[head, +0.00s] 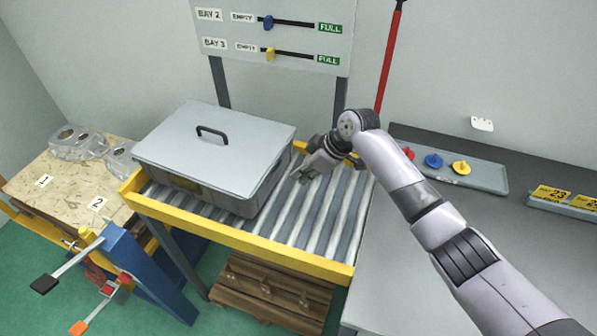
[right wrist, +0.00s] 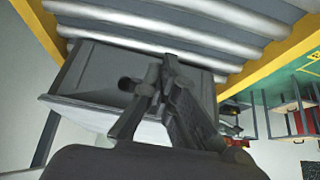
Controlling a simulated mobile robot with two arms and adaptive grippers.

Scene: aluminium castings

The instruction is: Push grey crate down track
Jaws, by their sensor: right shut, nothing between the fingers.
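The grey crate (head: 228,197) sits on the roller track (head: 318,212), toward its left end. It has a flat light-grey lid (head: 190,155) with a dark handle. My right gripper (head: 303,173) is low over the rollers, just right of the crate, and is shut and empty. In the right wrist view, the shut fingers (right wrist: 165,72) are in front of the crate wall (right wrist: 97,68). I cannot tell whether they touch it. My left gripper is not in view.
Yellow rails (head: 240,235) edge the track; its rollers right of the crate are bare. A table with castings (head: 77,143) stands left, near a blue stand (head: 150,275) with levers. A grey bench with a tray (head: 480,175) is right. A bay board (head: 275,35) stands behind.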

